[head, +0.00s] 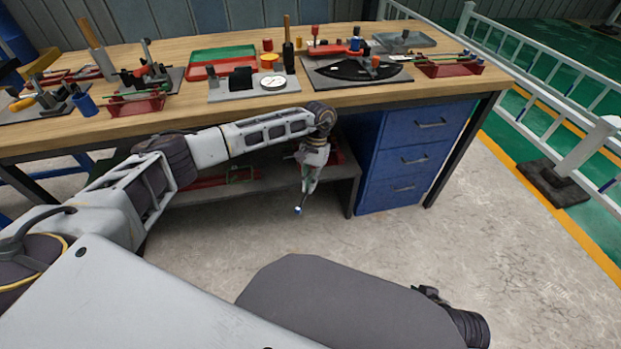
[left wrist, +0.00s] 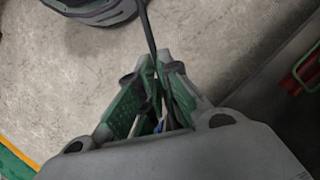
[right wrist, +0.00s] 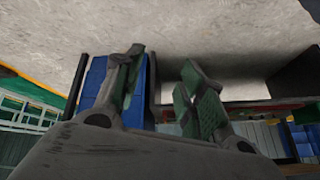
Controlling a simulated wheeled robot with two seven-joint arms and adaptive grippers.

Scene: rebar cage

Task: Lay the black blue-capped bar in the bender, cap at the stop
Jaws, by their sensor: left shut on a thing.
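My left gripper (head: 309,184) hangs low in front of the workbench, fingers pointing down. It is shut on the black bar (left wrist: 148,28), which runs from between the fingers to the top edge in the left wrist view. A small blue-and-white tip (head: 297,209) shows just below the gripper in the head view; it looks like the bar's blue cap. What looks like the bender (head: 350,69), a grey plate with a black fan-shaped face and blue and red posts, stands on the bench, above and right of the gripper. My right gripper (right wrist: 160,63) is open and empty.
The wooden workbench (head: 215,115) holds a red-and-green tray (head: 222,54), a grey block with a white dial (head: 255,87) and a red rack with bars (head: 448,66). A blue drawer cabinet (head: 413,150) stands beneath. A white railing (head: 560,80) is at right. The front floor is clear.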

